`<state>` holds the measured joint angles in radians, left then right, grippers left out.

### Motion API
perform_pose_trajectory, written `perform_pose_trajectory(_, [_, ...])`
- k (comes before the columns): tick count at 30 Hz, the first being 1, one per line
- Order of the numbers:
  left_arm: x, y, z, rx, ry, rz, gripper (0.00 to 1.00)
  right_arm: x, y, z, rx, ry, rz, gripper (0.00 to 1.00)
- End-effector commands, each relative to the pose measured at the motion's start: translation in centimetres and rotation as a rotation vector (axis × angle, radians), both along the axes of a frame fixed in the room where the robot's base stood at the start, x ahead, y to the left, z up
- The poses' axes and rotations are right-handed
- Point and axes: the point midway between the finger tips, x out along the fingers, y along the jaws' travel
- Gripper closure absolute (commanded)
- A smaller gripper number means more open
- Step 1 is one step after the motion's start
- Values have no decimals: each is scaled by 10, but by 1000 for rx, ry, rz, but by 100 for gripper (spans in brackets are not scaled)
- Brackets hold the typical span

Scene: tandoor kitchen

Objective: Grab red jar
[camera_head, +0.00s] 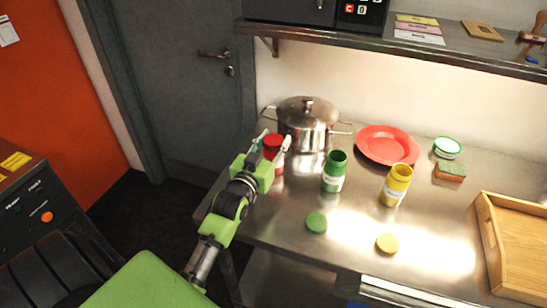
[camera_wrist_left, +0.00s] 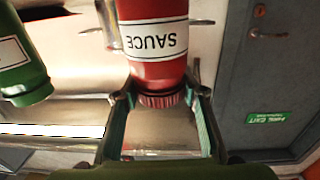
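The red jar (camera_head: 273,142) stands upright on the steel counter, at the left, in front of the steel pot. In the left wrist view, which is upside down, the red jar (camera_wrist_left: 155,68) shows its white SAUCE label and a ribbed red lid. My left gripper (camera_head: 271,146) is at the jar, with one finger on each side. In the left wrist view the left gripper (camera_wrist_left: 160,98) is open, its fingertips around the lid end with small gaps visible on both sides. My right gripper is not in view.
The lidded pot (camera_head: 307,125) stands close behind the jar. An open green jar (camera_head: 335,172) and an open yellow jar (camera_head: 396,185) stand to the right, with a green lid (camera_head: 316,222) and a yellow lid (camera_head: 387,243) in front. A wooden tray (camera_head: 487,235) is at far right.

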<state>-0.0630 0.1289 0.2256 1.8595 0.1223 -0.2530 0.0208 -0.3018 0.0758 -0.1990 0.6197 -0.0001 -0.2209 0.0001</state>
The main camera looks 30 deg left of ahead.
Motion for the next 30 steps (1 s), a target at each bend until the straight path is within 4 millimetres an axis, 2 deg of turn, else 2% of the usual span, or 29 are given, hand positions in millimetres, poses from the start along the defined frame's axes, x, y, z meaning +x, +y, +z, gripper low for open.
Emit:
perform_pose_trajectory(1, [0, 0, 0, 0, 0, 0, 92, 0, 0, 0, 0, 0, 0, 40])
perform_pose_trajectory(2, [0, 0, 0, 0, 1, 0, 100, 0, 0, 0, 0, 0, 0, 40])
perform_pose_trajectory(14, [0, 0, 1, 0, -2, 0, 100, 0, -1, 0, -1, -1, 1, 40])
perform_pose_trajectory(19, [0, 0, 11, 1, -6, 0, 100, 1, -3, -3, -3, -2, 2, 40])
perform_pose_trajectory(23, [0, 0, 31, 2, -10, -1, 100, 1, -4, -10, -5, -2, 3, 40])
perform_pose_trajectory(30, [-41, 3, 81, 4, -7, -1, 100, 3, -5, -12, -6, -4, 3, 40])
